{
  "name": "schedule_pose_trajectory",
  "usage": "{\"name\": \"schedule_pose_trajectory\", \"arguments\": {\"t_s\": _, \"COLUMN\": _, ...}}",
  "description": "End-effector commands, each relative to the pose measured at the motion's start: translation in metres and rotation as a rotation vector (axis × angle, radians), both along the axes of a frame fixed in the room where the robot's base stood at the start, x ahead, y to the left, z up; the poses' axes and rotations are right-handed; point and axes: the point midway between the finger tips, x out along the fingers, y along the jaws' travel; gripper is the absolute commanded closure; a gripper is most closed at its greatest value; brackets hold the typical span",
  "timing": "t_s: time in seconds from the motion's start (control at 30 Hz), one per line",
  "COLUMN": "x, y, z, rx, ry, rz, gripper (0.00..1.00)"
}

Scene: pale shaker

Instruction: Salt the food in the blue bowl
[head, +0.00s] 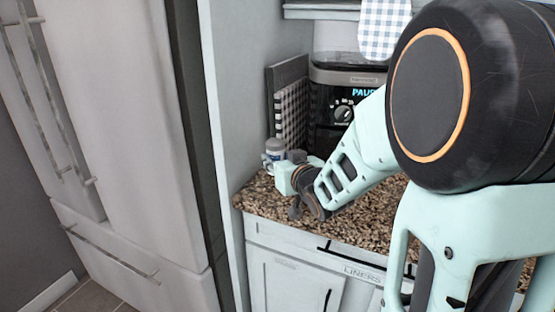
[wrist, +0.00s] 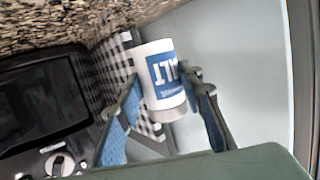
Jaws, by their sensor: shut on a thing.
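The salt shaker (head: 274,148) is a small white cylinder with a blue label and a greyish cap. It is at the left end of the counter, near the side panel. My gripper (head: 279,167) is at the shaker, its arm reaching in from the right. In the wrist view, my gripper's fingers (wrist: 162,88) are closed on the two sides of the salt shaker (wrist: 163,75), with part of the label lettering showing. I cannot tell whether its base touches the counter. No blue bowl or food shows in either view.
A dark appliance with a dial (head: 345,110) stands behind on the speckled counter (head: 365,215). Checkered cloth and a grey board (head: 288,95) lean beside it. A tall fridge (head: 120,130) and panel (head: 245,90) close the left side. My arm hides much of the counter's right.

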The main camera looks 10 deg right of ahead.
Motion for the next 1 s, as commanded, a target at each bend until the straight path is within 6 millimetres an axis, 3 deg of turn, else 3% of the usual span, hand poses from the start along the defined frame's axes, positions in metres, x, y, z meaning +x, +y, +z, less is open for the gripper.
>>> {"name": "schedule_pose_trajectory", "arguments": {"t_s": 0.5, "x": 0.000, "y": 0.000, "z": -0.038, "rx": 0.000, "ry": -0.001, "rz": 0.000, "gripper": 1.00}}
{"name": "schedule_pose_trajectory", "arguments": {"t_s": 1.0, "x": 0.000, "y": 0.000, "z": -0.041, "rx": 0.000, "ry": -0.001, "rz": 0.000, "gripper": 1.00}}
